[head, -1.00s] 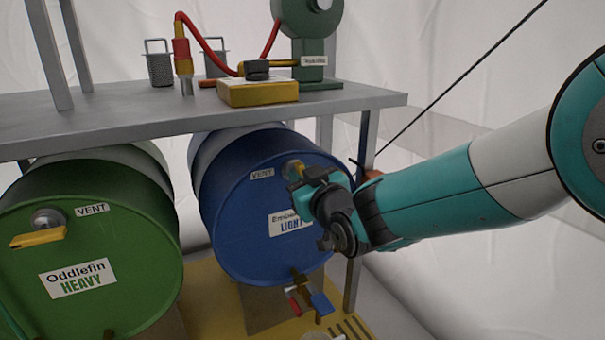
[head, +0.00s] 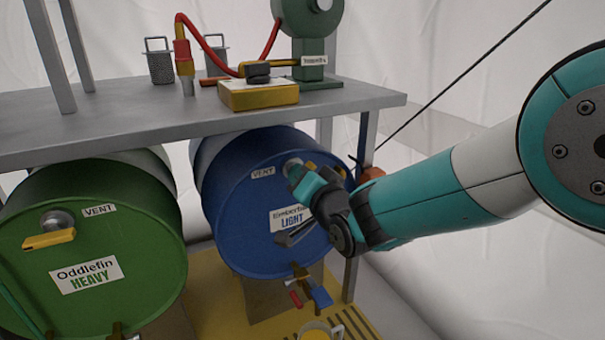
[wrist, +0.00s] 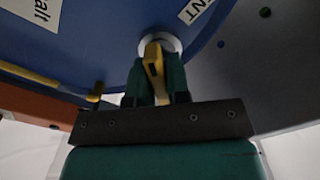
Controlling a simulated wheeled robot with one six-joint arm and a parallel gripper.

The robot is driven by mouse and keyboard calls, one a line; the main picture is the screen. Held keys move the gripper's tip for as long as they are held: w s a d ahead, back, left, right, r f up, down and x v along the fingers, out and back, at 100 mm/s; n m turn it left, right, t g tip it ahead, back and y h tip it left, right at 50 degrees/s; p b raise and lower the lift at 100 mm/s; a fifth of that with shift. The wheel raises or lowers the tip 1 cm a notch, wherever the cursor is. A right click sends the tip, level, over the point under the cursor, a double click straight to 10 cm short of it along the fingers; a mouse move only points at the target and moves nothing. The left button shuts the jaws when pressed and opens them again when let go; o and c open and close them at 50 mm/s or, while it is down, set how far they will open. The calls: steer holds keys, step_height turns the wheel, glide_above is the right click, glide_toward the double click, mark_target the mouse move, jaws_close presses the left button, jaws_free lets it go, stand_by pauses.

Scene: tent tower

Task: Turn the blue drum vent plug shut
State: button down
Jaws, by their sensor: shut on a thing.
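The blue drum (head: 235,215) lies on its side under the shelf, its round face towards me. Its vent plug (head: 292,163) sits at the upper right of that face, beside a VENT label, and is largely covered by my gripper (head: 298,177). In the wrist view, the plug's yellow handle (wrist: 153,65) stands between the two fingers of my gripper (wrist: 154,85), which is shut on it. A pale round fitting (wrist: 170,43) shows behind the handle. The plug's exact turn angle cannot be told from the head view.
A green drum (head: 90,245) with its own yellow-handled vent stands at left. The grey shelf (head: 130,115) runs close above both drums and carries a yellow box (head: 258,95). A tap (head: 317,296) sticks out low on the blue drum. A shelf leg (head: 355,270) stands close right.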

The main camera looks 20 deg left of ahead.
steer(key=m+p, duration=0.1)
steer(key=m, duration=0.4)
steer(key=shift+m, duration=0.3)
steer(key=shift+m+p, duration=0.5)
steer(key=shift+m, duration=1.5)
steer(key=c, duration=1.2)
jaws_free()
steer(key=shift+o, duration=0.2)
